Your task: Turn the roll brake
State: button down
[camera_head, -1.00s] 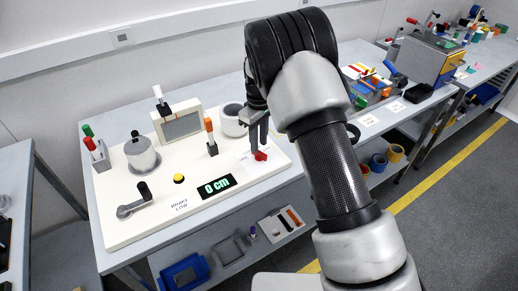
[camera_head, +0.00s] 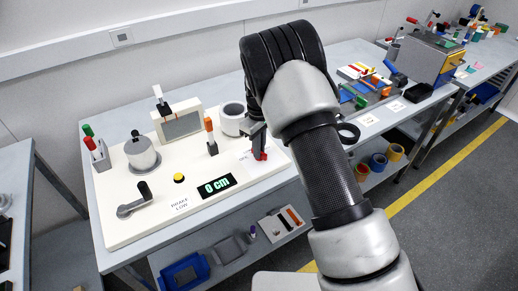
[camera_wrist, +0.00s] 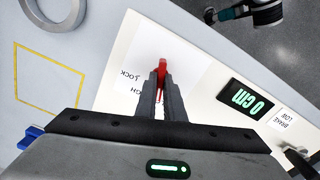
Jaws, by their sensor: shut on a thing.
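My gripper (camera_head: 258,146) points down at the right end of a cream panel (camera_head: 115,228). In the wrist view its two fingers (camera_wrist: 162,90) are shut on a red handle (camera_wrist: 162,67), whose top shows between and past the fingertips. In the head view only a little of the red handle (camera_head: 262,156) shows below the fingers. Labels reading LOCK and HIGH lie beside it in the wrist view. A crank with a black knob (camera_head: 133,203) sits at the panel's front left, near the label BRAKE LOW (camera_head: 181,204). The display (camera_head: 216,186) reads 0 cm.
Bins and tools crowd the bench to the right.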

jog(key=m+b, duration=0.1)
jog(key=m, duration=0.2)
jog(key=shift+m, duration=0.3)
jog(key=m+b, duration=0.1)
jog(key=m, duration=0.3)
jog(key=shift+m, duration=0.3)
jog(key=m, duration=0.4)
jog(key=shift+b, duration=0.3)
jog(key=shift+m, duration=1.8)
jog(key=c, duration=1.9)
grip_release()
jog(key=shift+o, duration=0.2)
